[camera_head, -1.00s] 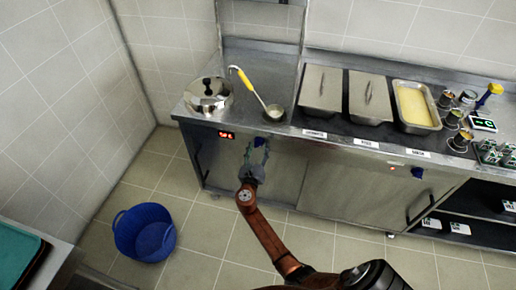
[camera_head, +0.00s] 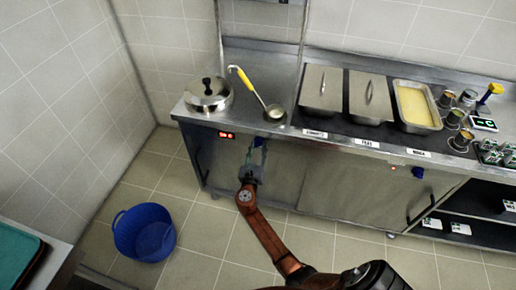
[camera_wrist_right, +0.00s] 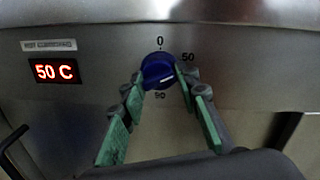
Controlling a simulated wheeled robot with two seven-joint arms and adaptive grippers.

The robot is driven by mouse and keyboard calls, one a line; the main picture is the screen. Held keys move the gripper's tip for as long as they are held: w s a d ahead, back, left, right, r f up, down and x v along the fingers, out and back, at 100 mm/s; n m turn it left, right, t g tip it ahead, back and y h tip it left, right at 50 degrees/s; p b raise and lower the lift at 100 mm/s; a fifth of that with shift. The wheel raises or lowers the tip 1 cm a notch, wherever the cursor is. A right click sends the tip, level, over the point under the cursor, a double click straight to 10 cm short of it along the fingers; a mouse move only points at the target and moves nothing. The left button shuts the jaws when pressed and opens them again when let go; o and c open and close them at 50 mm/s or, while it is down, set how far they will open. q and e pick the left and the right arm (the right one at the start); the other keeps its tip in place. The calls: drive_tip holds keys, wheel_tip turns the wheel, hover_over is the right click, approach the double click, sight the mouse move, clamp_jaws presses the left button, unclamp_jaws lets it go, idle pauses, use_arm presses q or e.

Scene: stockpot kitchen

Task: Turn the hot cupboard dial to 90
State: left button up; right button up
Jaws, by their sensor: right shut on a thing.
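The hot cupboard dial is a round blue knob on the steel front panel, seen in the right wrist view (camera_wrist_right: 157,70). Printed marks 0, 50 and 90 stand around it: 0 above, 50 at the right, 90 below. A red display (camera_wrist_right: 55,71) left of it reads 50 C. My right gripper (camera_head: 258,148) reaches up to the panel from below. Its green-padded fingers, also in the wrist view (camera_wrist_right: 158,88), are shut on the dial from both sides. In the head view the fingers partly hide the dial. My left gripper is not in view.
Above the dial are a lidded pot (camera_head: 208,97), a yellow-handled ladle (camera_head: 273,112) and lidded pans (camera_head: 322,90). A second blue knob (camera_head: 418,172) sits farther right. A blue basket (camera_head: 145,232) stands on the floor at the left. Open floor lies before the counter.

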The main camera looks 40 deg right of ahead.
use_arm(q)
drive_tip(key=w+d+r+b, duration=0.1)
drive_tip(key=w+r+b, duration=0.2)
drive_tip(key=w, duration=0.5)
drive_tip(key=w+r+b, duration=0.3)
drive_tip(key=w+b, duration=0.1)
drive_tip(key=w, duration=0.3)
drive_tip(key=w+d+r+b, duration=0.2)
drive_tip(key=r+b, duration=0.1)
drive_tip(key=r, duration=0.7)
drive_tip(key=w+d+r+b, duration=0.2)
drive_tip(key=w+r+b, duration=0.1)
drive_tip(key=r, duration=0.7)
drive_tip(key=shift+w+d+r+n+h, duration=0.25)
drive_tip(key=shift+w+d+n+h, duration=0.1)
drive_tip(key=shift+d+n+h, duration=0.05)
use_arm(e)
drive_tip(key=m+h, duration=0.1)
drive_tip(key=m, duration=1.1)
drive_tip(key=m+g, duration=0.1)
drive_tip(key=m, duration=1.1)
drive_tip(key=shift+w+a+f+m+h, duration=0.1)
drive_tip(key=shift+w+a+m+h, duration=0.1)
drive_tip(key=shift+m+h, duration=0.2)
drive_tip(key=o, duration=0.9)
drive_tip(key=shift+o, duration=1.1)
